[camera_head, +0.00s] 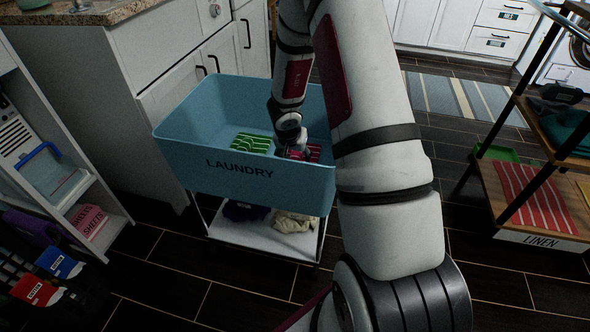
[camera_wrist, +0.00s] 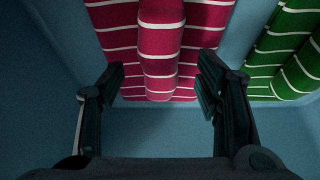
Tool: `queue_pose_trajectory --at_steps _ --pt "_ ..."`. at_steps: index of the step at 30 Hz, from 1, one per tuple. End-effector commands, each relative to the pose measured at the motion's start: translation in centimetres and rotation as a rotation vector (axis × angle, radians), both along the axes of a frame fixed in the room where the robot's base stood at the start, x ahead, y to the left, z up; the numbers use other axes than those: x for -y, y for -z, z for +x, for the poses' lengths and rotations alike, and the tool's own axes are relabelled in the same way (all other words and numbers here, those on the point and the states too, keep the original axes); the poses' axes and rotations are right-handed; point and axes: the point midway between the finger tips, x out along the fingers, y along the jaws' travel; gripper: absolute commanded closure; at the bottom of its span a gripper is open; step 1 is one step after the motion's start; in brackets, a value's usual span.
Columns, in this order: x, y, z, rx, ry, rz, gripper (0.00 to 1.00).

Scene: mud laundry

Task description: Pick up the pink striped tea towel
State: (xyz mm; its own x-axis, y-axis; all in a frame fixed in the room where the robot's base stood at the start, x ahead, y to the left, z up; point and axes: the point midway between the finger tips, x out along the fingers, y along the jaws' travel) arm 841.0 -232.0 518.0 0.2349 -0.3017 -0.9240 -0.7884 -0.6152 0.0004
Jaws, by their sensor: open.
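The pink striped tea towel (camera_wrist: 160,40), with white stripes and a raised fold along its middle, lies inside the blue laundry bin. In the head view a part of the pink towel (camera_head: 313,152) shows beside my gripper (camera_head: 291,152); my arm hides the rest. In the wrist view my gripper (camera_wrist: 160,95) is open, its two fingers on either side of the towel's raised fold, nothing held. Whether the fingers touch the towel cannot be told. A green striped towel (camera_head: 251,144) lies in the bin to the left; in the wrist view it is at right (camera_wrist: 285,60).
The blue bin (camera_head: 235,172), marked LAUNDRY, has high walls around my gripper. It stands on a white cart with a lower shelf (camera_head: 262,236). White cabinets (camera_head: 105,95) stand behind left. A linen rack (camera_head: 540,238) with a red striped cloth (camera_head: 535,198) stands at right.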

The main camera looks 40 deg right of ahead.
Motion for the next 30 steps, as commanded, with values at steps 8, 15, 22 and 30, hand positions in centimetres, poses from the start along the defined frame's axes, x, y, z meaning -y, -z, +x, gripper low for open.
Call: queue_pose_trajectory --at_steps 8,15,22,30 --pt "0.53 1.52 0.41 0.001 0.000 -0.001 0.42" --pt "0.52 1.45 0.40 0.001 0.000 -0.001 0.67" --pt "0.52 1.45 0.41 0.001 0.000 -0.001 0.96" --pt "0.51 1.09 0.41 0.001 0.001 -0.001 0.96"
